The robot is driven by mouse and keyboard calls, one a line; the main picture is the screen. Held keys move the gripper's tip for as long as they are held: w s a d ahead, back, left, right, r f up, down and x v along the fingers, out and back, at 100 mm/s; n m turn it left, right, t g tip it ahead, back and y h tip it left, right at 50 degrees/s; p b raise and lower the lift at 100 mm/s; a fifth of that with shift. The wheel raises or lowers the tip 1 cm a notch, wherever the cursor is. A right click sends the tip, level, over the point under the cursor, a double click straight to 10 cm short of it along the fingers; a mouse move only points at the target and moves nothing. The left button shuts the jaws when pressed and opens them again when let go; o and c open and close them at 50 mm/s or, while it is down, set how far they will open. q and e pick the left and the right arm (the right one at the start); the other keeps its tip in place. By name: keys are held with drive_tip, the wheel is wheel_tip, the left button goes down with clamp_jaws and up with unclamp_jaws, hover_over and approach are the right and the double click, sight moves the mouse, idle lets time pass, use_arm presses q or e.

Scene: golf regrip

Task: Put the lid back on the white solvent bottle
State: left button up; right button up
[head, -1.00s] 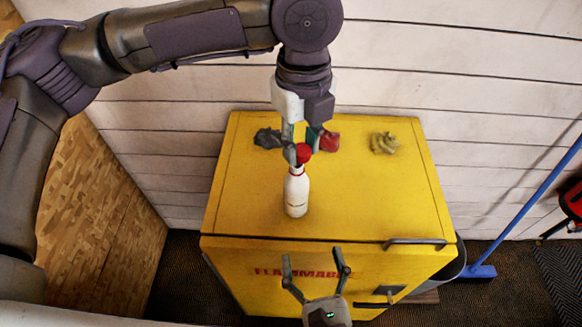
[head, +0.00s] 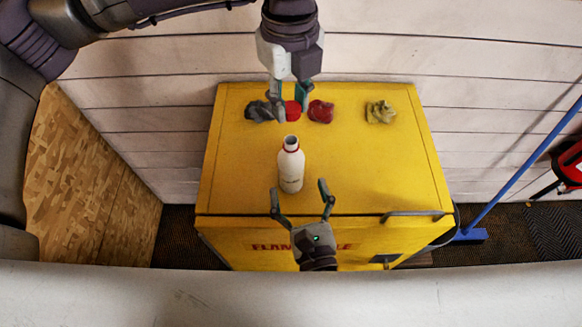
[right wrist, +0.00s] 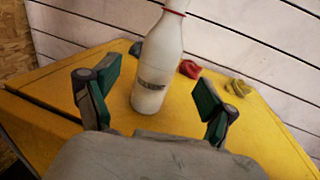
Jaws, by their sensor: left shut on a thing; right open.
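The white bottle (head: 290,170) stands upright on the yellow cabinet top, with its mouth open and a red ring at its neck. It is also large in the right wrist view (right wrist: 158,65), where its mouth is cut off at the top. The red lid (head: 293,108) is off the bottle, between the fingers of my left gripper (head: 292,106), which is shut on it behind and above the bottle. My right gripper (head: 299,187) is open and empty at the cabinet's front edge. Its fingers point toward the bottle, apart from it.
On the yellow cabinet (head: 370,165), a dark crumpled cloth (head: 259,111), a red one (head: 321,111) and a yellowish one (head: 380,112) lie along the back. A handle (head: 413,214) is at the front right edge. The top around the bottle is clear.

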sight(294, 174)
drive_tip(key=x, duration=0.6)
drive_tip(key=shift+w, duration=0.35)
drive_tip(key=shift+a, duration=0.1)
clamp_jaws()
use_arm(q)
drive_tip(key=shift+f, duration=2.5)
